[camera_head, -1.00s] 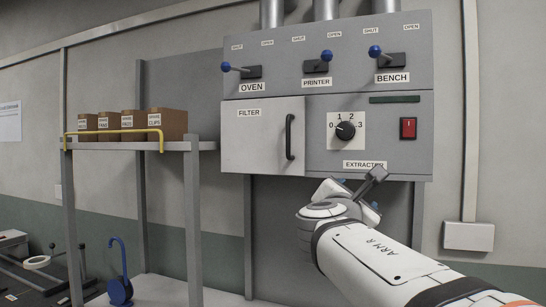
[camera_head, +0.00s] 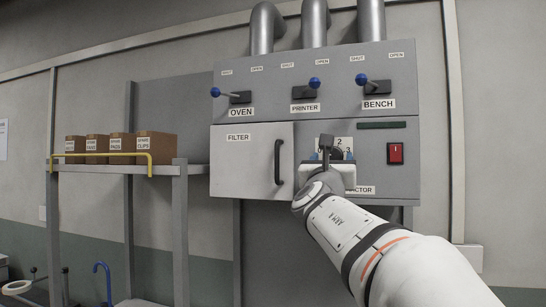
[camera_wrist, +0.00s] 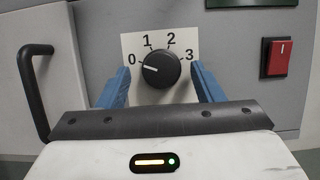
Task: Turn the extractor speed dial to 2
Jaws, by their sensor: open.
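The black extractor speed dial (camera_wrist: 160,69) sits on a white plate (camera_wrist: 130,48) marked 0, 1, 2 and 3. Its white pointer line is at the left side, towards 0. My gripper (camera_wrist: 159,76) is open, with one blue finger on each side of the dial in the wrist view. Gaps show between the fingers and the dial, and I cannot tell whether the tips reach its depth. In the head view my gripper (camera_head: 335,155) is in front of the plate (camera_head: 341,142) and hides most of the dial and part of the EXTRACTOR label.
A red switch (camera_wrist: 279,57) is right of the dial. The filter door's black handle (camera_wrist: 35,90) is at the left. Blue-knobbed levers for oven (camera_head: 232,96), printer (camera_head: 308,89) and bench (camera_head: 374,85) are above. A shelf with brown boxes (camera_head: 155,148) stands left.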

